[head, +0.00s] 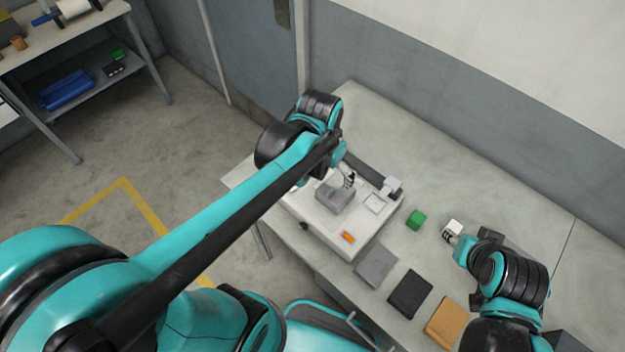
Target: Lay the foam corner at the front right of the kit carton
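A low white box-like thing (312,212), possibly the kit carton, sits at the left part of the table. On it are a grey block (333,200), a small orange block (348,237) and a pale square (375,203). A small white block (453,226), possibly the foam corner, is at the tip of my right gripper (450,235); whether the fingers grip it is too small to tell. My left gripper (347,181) is over the box beside the grey block, partly hidden by my arm; its fingers are unclear.
A green cube (415,220) lies between the box and my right gripper. Grey (375,265), black (410,294) and tan (445,322) flat pieces line the table's front. A dark bar with a white end (392,186) runs behind the box. The table's back (450,150) is clear.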

